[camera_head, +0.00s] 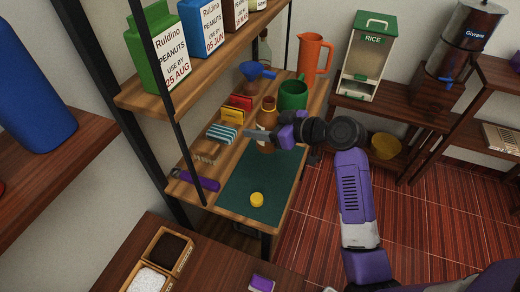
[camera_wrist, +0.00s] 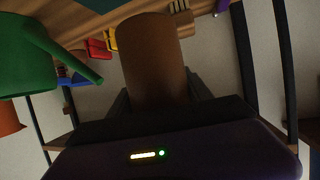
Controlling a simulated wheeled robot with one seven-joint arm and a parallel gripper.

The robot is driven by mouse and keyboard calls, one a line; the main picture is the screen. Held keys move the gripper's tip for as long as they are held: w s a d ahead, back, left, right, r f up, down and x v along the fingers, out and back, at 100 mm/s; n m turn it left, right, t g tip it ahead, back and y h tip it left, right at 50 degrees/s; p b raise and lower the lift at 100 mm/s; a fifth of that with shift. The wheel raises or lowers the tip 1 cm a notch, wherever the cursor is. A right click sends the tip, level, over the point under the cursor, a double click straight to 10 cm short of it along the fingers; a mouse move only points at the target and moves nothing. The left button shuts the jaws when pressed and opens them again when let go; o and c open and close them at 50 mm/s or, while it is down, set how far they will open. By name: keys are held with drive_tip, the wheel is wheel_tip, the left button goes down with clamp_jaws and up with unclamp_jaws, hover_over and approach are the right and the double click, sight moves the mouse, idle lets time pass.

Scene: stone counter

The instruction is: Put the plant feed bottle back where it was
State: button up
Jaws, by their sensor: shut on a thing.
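The brown plant feed bottle (camera_head: 268,116) stands roughly upright near the back edge of the green mat (camera_head: 240,182). My gripper (camera_head: 266,136) reaches in from the right and is shut on the bottle's body, covering part of it. In the wrist view the bottle's brown side (camera_wrist: 155,62) fills the middle, between my fingers, which are mostly hidden. I cannot tell whether its base touches the bench. A small yellow round piece (camera_head: 257,199) lies on the front of the mat.
Behind the bottle stand a green watering can (camera_head: 293,94), a blue funnel (camera_head: 256,71) and an orange jug (camera_head: 313,57). Red and yellow packets (camera_head: 233,111) and a striped blue cloth (camera_head: 221,133) lie left. A purple-handled tool (camera_head: 195,180) lies by the mat. A shelf overhangs the left side.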

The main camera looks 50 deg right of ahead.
wheel_tip(320, 180, down, 10)
drive_tip(key=shift+r, duration=0.1)
idle(0.4)
drive_tip(key=shift+f, duration=0.2)
drive_tip(key=o, duration=1.4)
drive_tip(key=shift+o, duration=0.3)
